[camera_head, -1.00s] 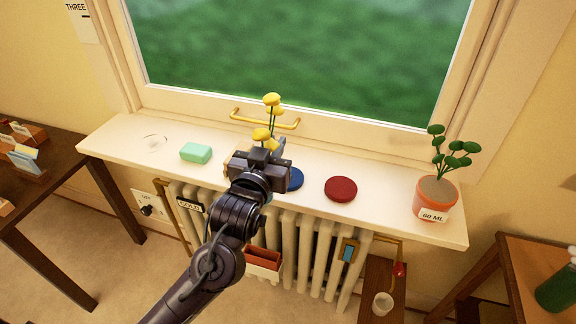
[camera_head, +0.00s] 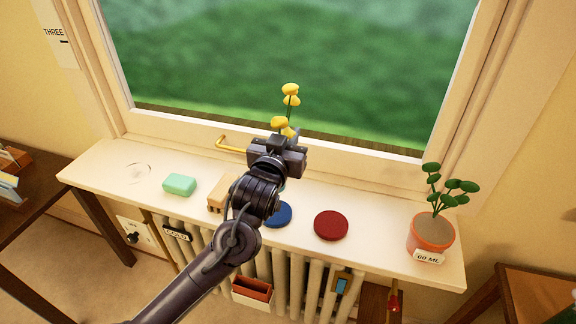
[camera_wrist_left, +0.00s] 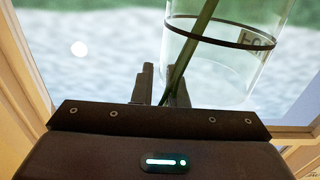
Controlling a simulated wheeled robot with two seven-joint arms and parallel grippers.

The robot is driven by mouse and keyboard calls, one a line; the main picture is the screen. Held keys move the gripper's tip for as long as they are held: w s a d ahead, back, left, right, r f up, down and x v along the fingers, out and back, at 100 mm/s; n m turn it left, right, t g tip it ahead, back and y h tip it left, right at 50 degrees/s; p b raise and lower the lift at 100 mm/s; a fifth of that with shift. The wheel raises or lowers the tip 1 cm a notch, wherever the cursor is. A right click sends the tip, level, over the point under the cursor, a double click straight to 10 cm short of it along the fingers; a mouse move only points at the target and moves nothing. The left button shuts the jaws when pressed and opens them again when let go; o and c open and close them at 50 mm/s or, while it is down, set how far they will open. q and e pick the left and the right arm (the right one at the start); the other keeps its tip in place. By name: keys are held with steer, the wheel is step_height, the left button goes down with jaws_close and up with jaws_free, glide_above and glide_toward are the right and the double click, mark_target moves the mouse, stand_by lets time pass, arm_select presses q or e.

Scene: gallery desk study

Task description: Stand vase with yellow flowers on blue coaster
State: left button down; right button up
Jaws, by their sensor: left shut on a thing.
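The vase with yellow flowers is mostly hidden behind my left gripper (camera_head: 287,140) in the head view. Its yellow flowers (camera_head: 290,90) rise above the gripper against the window. In the left wrist view the clear glass vase (camera_wrist_left: 225,75) shows a dark band and a green stem, tilted in the picture, by the close-set fingers (camera_wrist_left: 163,88). My left gripper is shut on the vase. The blue coaster (camera_head: 279,215) lies on the sill, lower in the picture than the gripper and partly covered by my arm. My right gripper is not in view.
On the sill (camera_head: 380,232) stand a green block (camera_head: 180,185), a wooden block (camera_head: 219,190), a red coaster (camera_head: 331,225) beside the blue one, and a potted plant (camera_head: 431,232) at the right. A brass window handle (camera_head: 232,146) is behind my gripper.

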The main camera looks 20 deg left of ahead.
arm_select(q)
step_height(320, 180, down, 9)
steer(key=p, duration=0.1)
steer(key=c, duration=1.5)
jaws_free()
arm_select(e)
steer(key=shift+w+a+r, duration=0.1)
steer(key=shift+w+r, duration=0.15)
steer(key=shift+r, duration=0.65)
arm_select(q)
steer(key=shift+o, duration=0.2)
